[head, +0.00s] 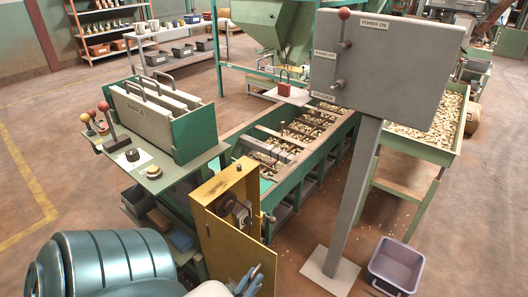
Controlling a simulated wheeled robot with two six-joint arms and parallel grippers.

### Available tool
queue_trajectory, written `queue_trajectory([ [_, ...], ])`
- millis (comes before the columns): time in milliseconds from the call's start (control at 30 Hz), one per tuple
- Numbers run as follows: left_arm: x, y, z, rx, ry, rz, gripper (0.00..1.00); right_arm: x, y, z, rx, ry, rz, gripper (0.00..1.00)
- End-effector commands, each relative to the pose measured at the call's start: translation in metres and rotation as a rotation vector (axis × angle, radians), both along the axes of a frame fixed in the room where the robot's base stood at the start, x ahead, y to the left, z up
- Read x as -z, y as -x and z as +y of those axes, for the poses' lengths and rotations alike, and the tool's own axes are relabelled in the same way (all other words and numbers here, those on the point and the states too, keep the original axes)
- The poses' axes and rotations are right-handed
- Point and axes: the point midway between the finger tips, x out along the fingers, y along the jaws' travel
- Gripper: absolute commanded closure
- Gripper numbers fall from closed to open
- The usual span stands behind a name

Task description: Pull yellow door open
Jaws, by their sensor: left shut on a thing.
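The yellow door (228,250) is a tall yellow panel low in the middle of the head view. It belongs to a yellow cabinet (224,179). Grey round parts (238,212) show inside the cabinet above the panel, so the inside is partly exposed. My left gripper (247,283) is at the lower right part of the door, at the bottom edge of the picture. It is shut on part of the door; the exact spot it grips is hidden. My right gripper is not in view.
A green bench (165,178) with levers stands left of the cabinet. A long green trough (318,160) of nuts runs behind it. A grey post panel (385,65) and a grey bin (397,267) stand at the right. Floor between cabinet and post is mostly clear.

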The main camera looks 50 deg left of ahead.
Motion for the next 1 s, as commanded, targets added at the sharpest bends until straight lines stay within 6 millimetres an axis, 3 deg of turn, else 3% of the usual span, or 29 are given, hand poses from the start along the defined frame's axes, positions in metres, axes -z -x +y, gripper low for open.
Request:
queue_trajectory([
  [400,0.0,0.03,0.001,0.161,-0.007,0.0,1.0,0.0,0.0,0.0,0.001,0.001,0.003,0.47],
  [900,0.001,0.032,0.001,0.175,-0.008,0.0,1.0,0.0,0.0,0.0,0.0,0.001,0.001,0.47],
  [933,0.001,0.032,0.001,0.174,-0.007,0.0,0.83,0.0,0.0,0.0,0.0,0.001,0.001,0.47],
  [1000,0.001,0.032,0.001,0.174,-0.006,-0.001,0.69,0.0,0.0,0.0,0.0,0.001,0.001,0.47],
])
